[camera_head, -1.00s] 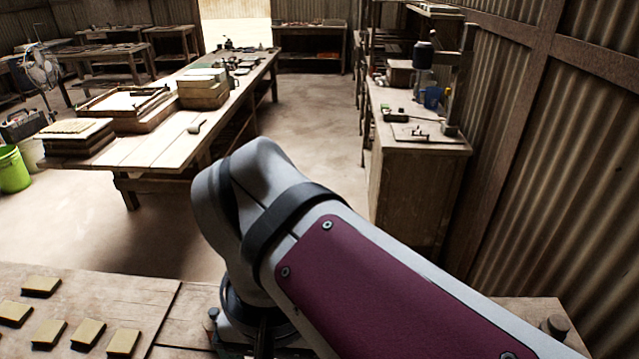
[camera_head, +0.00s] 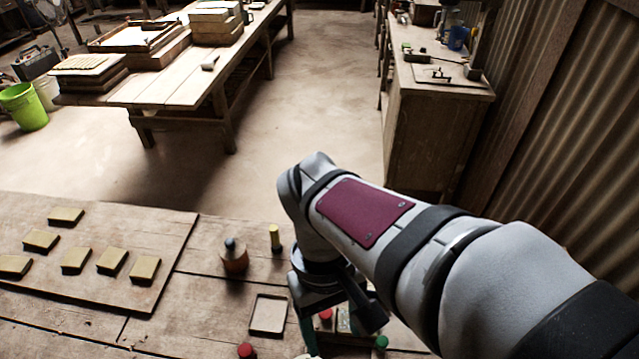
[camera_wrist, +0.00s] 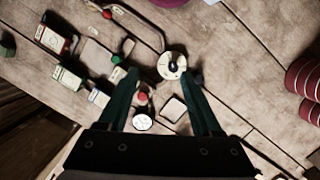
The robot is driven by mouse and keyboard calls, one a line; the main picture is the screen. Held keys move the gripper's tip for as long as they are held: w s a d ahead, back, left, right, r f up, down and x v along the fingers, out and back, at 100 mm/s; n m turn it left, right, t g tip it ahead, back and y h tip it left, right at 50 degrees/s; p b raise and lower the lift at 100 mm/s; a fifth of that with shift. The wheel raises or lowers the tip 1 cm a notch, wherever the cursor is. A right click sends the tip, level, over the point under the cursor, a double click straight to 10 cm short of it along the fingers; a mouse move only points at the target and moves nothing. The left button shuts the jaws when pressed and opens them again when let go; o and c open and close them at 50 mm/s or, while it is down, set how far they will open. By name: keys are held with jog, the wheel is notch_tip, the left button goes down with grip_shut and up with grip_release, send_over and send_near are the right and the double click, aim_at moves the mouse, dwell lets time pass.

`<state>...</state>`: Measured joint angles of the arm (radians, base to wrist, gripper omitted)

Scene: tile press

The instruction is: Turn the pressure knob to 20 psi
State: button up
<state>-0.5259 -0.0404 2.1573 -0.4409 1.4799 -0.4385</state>
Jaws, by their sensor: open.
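A round pale dial with a dark centre (camera_wrist: 172,65) lies between and just beyond the fingertips in the wrist view. It looks like the pressure knob, but its markings are too small to read. My gripper (camera_wrist: 158,76) has its two green fingers spread, with nothing held between them. In the head view my gripper (camera_head: 335,322) points down over the bench, and the arm hides much of what is beneath it. A red button (camera_wrist: 143,97) shows between the fingers, nearer the palm, with a white round face (camera_wrist: 142,122) next to it.
Small labelled boxes (camera_wrist: 60,40) stand left of the fingers. Maroon ribbed cylinders (camera_wrist: 302,75) are at the right. Tan tiles (camera_head: 110,260) lie at left.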

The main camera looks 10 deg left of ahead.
jog(key=a+f+n+t+h, duration=0.1)
jog(key=a+f+n+h, duration=0.25)
jog(key=a+n, duration=0.6)
jog(key=shift+m+y, duration=0.35)
jog(key=x, duration=1.5)
jog(key=shift+w+a+f, duration=0.25)
jog(key=shift+w+f, duration=0.1)
jog(key=shift+f, duration=0.2)
grip_shut()
